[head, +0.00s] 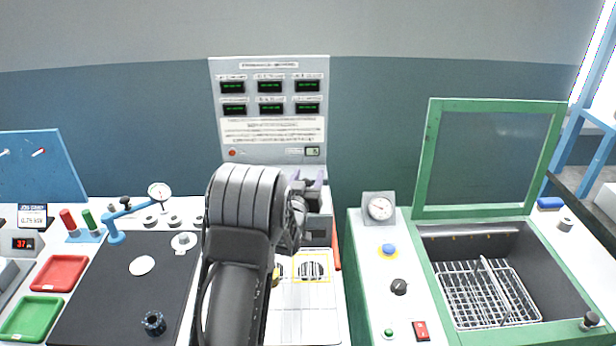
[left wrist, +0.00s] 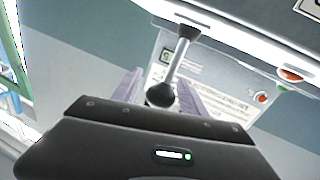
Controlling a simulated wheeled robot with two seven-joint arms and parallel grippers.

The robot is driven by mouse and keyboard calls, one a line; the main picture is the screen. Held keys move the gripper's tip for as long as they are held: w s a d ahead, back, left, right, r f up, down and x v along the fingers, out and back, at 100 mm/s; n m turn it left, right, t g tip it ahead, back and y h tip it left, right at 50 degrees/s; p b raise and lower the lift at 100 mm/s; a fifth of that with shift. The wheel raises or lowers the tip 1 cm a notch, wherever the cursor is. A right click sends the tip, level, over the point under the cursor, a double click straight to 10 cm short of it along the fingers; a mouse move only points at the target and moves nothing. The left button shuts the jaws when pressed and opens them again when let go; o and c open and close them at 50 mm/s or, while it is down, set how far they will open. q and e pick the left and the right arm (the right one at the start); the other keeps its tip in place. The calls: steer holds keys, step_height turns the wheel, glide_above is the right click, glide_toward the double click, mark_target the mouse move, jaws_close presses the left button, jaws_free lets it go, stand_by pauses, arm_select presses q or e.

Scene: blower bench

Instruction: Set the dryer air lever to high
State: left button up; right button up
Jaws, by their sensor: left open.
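The air lever shows in the left wrist view as a pale metal rod (left wrist: 178,67) with a black ball knob (left wrist: 160,95) at its lower end and a dark collar at its upper end. My left gripper (left wrist: 158,80) is open, with a purple finger on each side of the knob in the picture. I cannot tell whether the fingers touch it. In the head view my left gripper (head: 307,177) is in front of the instrument panel's lower part, and my arm hides most of the dryer. The lever cannot be made out there. My right gripper is not in view.
The instrument panel (head: 270,75) stands at the back. A dial-and-knob console (head: 380,260) and a green-framed basin (head: 433,290) with an open lid (head: 490,155) are at right. A black mat (head: 120,290) and red (head: 60,273) and green (head: 32,318) trays lie at left.

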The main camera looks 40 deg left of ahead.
arm_select(q)
jaws_close()
stand_by(0.3)
stand_by(1.0)
